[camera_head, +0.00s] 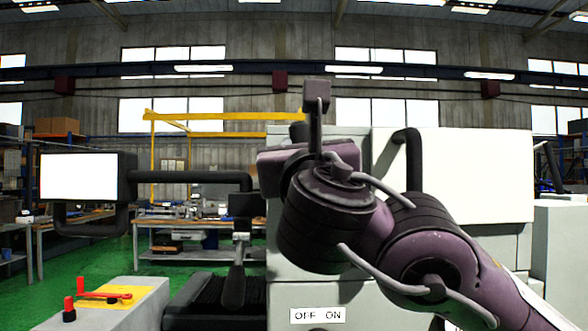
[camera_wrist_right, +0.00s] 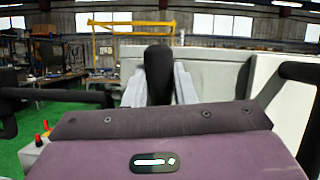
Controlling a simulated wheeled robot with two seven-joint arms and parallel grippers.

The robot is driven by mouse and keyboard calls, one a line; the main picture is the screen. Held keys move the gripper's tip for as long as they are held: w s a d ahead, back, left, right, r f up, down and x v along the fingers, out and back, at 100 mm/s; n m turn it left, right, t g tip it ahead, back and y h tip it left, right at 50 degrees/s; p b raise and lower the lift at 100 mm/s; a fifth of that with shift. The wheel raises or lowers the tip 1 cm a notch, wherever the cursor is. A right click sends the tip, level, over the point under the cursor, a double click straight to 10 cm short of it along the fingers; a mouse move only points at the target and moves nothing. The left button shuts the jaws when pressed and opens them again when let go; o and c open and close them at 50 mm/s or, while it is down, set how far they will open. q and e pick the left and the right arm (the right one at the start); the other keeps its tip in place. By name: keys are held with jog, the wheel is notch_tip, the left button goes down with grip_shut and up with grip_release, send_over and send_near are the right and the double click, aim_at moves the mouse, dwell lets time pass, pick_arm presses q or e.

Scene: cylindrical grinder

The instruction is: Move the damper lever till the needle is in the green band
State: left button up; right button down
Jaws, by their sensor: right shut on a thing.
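My right gripper (camera_wrist_right: 159,84) is shut on a black upright handle (camera_wrist_right: 158,62), with one grey finger on each side of it in the wrist view. The handle appears to be the damper lever; its base is hidden behind the gripper body. In the head view my right arm comes in from the right, and its wrist hides the fingers and the handle. I see no gauge, needle or green band in either view. My left gripper is not in view.
A grey grinder (camera_head: 395,296) with an OFF ON label (camera_head: 317,315) fills the front. A screen (camera_head: 79,177) hangs on a dark arm at left. Another lever (camera_head: 235,280) stands left of my wrist. A yellow-topped box (camera_head: 120,296) with red knobs is at lower left.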

jog(key=shift+d+f+m, duration=0.1)
jog(key=shift+d+m, duration=0.05)
jog(key=shift+m, duration=0.15)
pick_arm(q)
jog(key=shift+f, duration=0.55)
pick_arm(e)
jog(key=shift+h, duration=0.4)
jog(key=shift+d, duration=0.1)
jog(key=c, duration=1.2)
grip_release()
jog(key=shift+s, duration=0.1)
pick_arm(q)
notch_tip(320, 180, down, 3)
jog(key=b, duration=0.2)
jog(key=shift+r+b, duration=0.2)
jog(key=shift+b, duration=0.2)
pick_arm(e)
jog(key=v, duration=0.7)
jog(key=shift+s, duration=0.35)
